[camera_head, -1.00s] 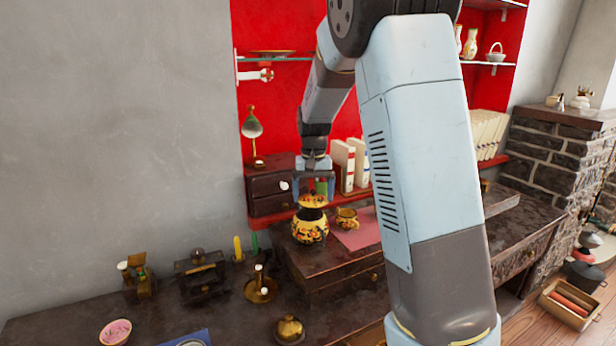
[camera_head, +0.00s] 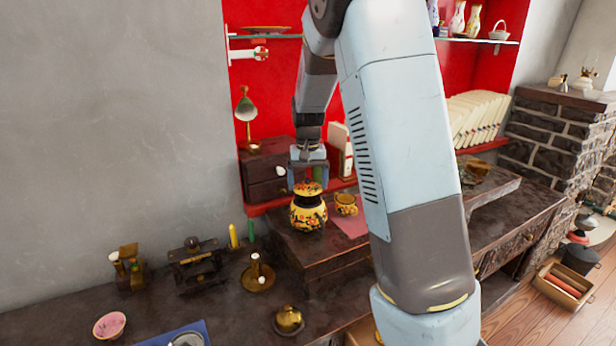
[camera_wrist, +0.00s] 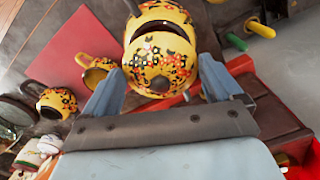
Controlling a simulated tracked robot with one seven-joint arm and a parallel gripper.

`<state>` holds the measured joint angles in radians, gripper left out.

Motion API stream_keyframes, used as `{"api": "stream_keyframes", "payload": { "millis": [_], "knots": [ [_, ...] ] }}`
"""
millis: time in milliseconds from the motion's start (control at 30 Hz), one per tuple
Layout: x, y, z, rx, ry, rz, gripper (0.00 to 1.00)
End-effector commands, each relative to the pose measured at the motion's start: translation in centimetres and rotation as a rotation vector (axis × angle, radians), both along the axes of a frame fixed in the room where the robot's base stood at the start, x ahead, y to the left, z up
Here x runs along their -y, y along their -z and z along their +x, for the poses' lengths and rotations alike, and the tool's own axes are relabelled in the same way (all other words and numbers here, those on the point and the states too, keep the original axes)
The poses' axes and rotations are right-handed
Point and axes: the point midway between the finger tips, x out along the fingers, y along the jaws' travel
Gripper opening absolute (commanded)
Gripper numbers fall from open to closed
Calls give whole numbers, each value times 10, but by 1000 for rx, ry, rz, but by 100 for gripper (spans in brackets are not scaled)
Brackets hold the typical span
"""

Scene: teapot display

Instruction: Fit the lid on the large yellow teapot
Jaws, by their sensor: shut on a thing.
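The large yellow teapot (camera_head: 308,217) with its floral pattern stands upright on the raised dark wooden top. Its yellow floral lid (camera_head: 307,187) is right above its mouth, between the fingers of my gripper (camera_head: 308,180). In the wrist view my gripper (camera_wrist: 160,72) is shut on the lid (camera_wrist: 160,65), one finger on each side. The teapot (camera_wrist: 165,10) shows behind the lid there, with a dark crescent of its mouth between them. The lid is not flush with the mouth along that crescent. The far side of the rim is hidden.
A small yellow cup (camera_head: 346,205) stands just right of the teapot on a red cloth (camera_head: 352,226). A small dark drawer cabinet (camera_head: 267,172) is behind. A candle holder (camera_head: 258,277) and brass bell-shaped object (camera_head: 288,320) stand lower at the front.

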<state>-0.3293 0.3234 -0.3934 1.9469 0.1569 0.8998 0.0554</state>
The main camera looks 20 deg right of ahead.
Motion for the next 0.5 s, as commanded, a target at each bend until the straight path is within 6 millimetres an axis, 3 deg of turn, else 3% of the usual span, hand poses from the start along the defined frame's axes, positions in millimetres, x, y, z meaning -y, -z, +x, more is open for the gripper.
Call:
{"api": "stream_keyframes", "payload": {
  "millis": [500],
  "knots": [
    [-1,28,0,0,0,0,61]
  ]
}}
